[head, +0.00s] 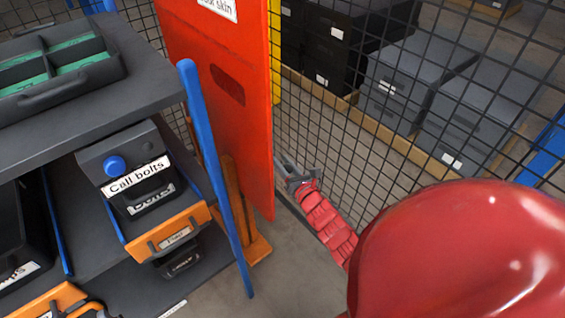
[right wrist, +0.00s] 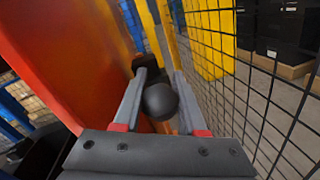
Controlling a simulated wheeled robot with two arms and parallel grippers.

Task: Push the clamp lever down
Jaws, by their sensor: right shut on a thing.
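A black ball knob (right wrist: 160,101), likely the clamp lever's, sits between the fingers of my right gripper (right wrist: 161,76) in the right wrist view. A dark block and yellow post stand just beyond the fingertips there. In the head view my right gripper (head: 284,166) reaches to the right edge of the orange-red door panel (head: 215,95), beside the mesh fence. The gripper is shut on the knob. The lever's shaft and its angle cannot be made out, and the knob is hidden in the head view. My left gripper is out of view.
A shelf rack (head: 187,80) with blue posts stands left, holding a grey tray (head: 60,90) and a "Call bolts" box (head: 130,165). Wire mesh (head: 345,130) runs close along the right of my arm, with dark boxes (head: 470,110) behind it.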

